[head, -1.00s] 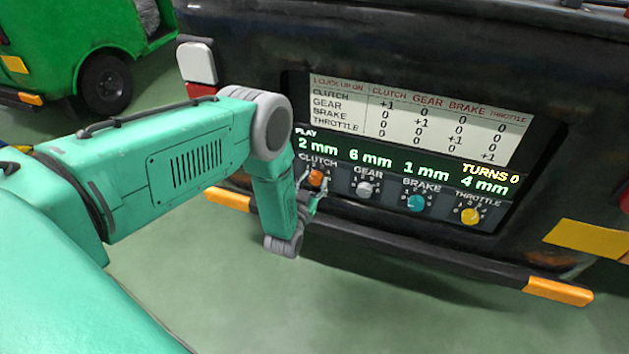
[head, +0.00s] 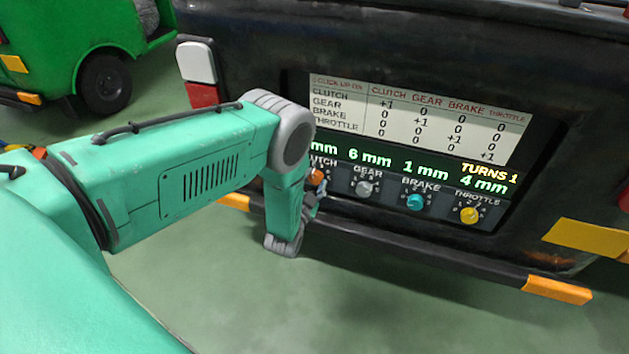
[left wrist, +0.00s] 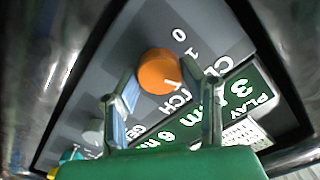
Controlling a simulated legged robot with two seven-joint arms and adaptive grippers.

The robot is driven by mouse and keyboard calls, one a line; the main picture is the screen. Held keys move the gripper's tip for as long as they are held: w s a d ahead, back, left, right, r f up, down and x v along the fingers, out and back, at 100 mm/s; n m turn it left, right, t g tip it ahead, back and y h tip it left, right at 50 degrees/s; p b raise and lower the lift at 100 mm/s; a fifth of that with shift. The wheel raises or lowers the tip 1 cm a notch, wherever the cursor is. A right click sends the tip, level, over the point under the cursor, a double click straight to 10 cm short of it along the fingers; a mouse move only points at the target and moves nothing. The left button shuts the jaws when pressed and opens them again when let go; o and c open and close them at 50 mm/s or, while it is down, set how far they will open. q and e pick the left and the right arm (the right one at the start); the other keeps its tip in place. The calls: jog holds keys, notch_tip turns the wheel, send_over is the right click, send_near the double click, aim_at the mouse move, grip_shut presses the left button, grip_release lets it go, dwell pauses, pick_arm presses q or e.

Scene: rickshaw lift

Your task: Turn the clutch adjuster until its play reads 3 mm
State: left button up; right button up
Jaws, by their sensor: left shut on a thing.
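The orange clutch adjuster (head: 316,175) is at the left end of the knob row on the vehicle's panel, partly hidden by my left arm. In the left wrist view the same orange knob (left wrist: 158,68) lies between the fingers of my left gripper (left wrist: 165,92), which is shut on it. In the head view my left gripper (head: 315,192) is small and close to the panel. The clutch play display (left wrist: 236,92) shows a 3 in the left wrist view; in the head view its digit is hidden behind my arm. My right gripper is not in view.
Gear (head: 366,187), brake (head: 416,201) and throttle (head: 469,214) knobs stand to the right, reading 6, 1 and 4 mm. The turns counter (head: 490,173) reads 1. A white chart (head: 420,118) sits above.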

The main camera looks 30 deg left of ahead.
pick_arm(q)
jog(key=shift+s+d+f, duration=0.1)
jog(key=shift+f, duration=0.1)
jog(key=o, duration=1.1)
jog(key=shift+o, duration=0.2)
jog(key=shift+r, duration=0.1)
jog(key=v, duration=1.2)
